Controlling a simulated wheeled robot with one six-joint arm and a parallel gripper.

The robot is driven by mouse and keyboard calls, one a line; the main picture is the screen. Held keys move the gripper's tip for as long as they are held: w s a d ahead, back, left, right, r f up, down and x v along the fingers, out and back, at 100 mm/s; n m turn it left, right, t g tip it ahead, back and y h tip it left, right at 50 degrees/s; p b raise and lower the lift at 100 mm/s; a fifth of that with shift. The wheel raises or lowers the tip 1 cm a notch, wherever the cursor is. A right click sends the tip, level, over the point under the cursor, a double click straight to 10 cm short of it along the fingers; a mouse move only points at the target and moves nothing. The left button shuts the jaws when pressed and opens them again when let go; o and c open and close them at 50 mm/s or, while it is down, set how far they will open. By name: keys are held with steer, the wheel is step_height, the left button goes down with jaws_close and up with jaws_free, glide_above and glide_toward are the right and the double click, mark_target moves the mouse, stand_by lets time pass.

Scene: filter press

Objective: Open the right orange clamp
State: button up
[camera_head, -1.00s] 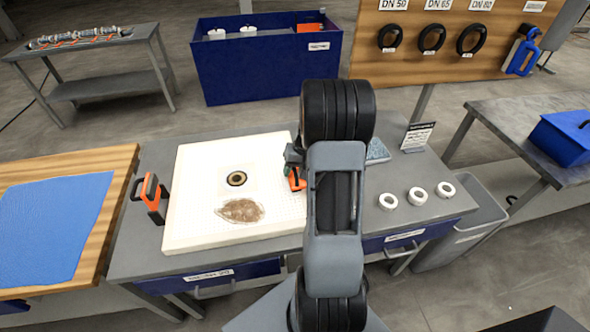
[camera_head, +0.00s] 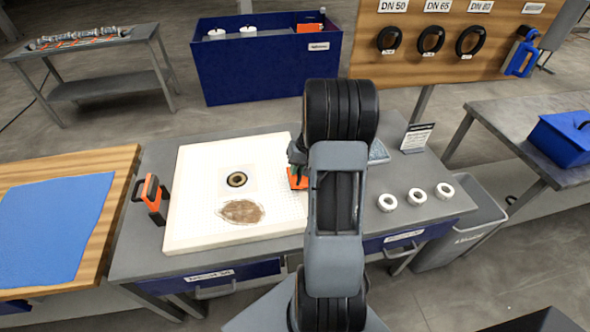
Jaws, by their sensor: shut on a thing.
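The right orange clamp (camera_head: 297,180) is at the right edge of the white filter plate (camera_head: 205,239), mostly hidden behind my arm; only a small orange part shows. My gripper (camera_head: 296,156) is at this clamp, just above and beside the orange part, and is shut on it. Its fingertips are largely hidden by my arm. The left orange clamp (camera_head: 152,196) stands upright at the plate's left edge, with a dark handle. The plate has a dark round port (camera_head: 236,179) and a brown stain (camera_head: 242,211).
Several white rings (camera_head: 417,196) lie right of the plate, with a small sign (camera_head: 416,138) behind them. A blue cloth (camera_head: 55,225) covers the wooden table at left. A navy bin (camera_head: 265,75) stands behind. A grey waste bin (camera_head: 462,222) is at the right.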

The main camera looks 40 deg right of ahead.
steer(key=shift+d+r, duration=0.15)
steer(key=shift+r, duration=0.05)
steer(key=shift+s+d+r, duration=0.3)
steer(key=shift+d+r, duration=0.15)
steer(key=shift+d, duration=0.1)
steer(key=shift+s+d, duration=0.1)
steer(key=shift+d, duration=0.05)
steer(key=shift+s+d+r+p, duration=0.2)
steer(key=shift+s+d+p, duration=0.15)
steer(key=shift+d, duration=0.35)
stand_by(0.3)
